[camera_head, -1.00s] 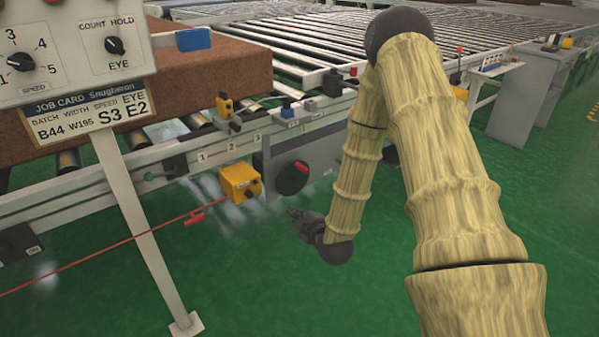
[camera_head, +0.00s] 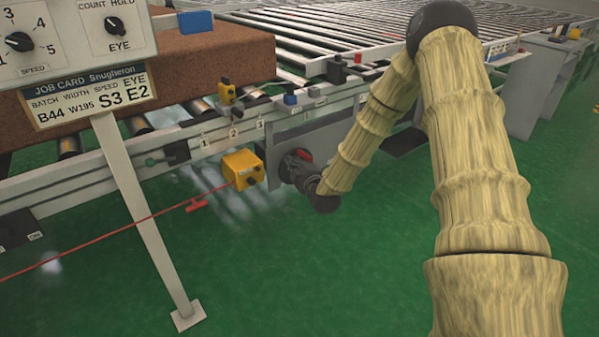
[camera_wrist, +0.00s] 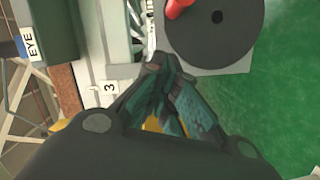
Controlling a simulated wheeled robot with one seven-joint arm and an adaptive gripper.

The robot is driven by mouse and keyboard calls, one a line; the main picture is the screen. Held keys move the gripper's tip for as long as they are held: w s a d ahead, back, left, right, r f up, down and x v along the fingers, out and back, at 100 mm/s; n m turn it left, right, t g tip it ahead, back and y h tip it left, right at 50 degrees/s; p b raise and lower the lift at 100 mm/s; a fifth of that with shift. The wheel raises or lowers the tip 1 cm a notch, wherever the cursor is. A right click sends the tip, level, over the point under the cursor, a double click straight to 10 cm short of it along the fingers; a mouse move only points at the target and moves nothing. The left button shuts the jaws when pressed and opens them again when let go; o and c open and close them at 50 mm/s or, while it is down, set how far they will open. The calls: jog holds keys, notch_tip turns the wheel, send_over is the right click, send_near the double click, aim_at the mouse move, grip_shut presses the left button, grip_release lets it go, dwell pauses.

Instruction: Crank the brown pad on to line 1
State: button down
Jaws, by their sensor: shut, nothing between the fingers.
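The brown pad (camera_head: 205,62) lies on the roller conveyor at the left, its right part showing behind the job-card stand. Line labels 1 (camera_head: 204,141), 2 (camera_head: 235,132) and 3 (camera_head: 260,124) run along the front rail. A dark crank wheel (camera_wrist: 225,45) with a red handle (camera_wrist: 178,8) shows at the top of the wrist view. In the head view the wheel is mostly hidden, with a bit of red handle (camera_head: 305,155) visible. My gripper (camera_wrist: 165,65) is shut and empty just in front of the wheel; contact cannot be told. Label 3 is beside it (camera_wrist: 108,94).
A yellow box (camera_head: 243,168) hangs below the rail left of the wheel, with a red cord (camera_head: 120,220) running from it. The stand post (camera_head: 140,215) rises at the left. The green floor (camera_head: 300,270) in front is clear.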

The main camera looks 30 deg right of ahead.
jog(key=shift+w+d+f+b, duration=0.1)
jog(key=shift+d+f+b, duration=0.2)
jog(key=shift+d, duration=0.65)
jog(key=shift+w+d+f+b, duration=0.1)
jog(key=shift+d+f, duration=0.25)
jog(key=shift+d, duration=0.55)
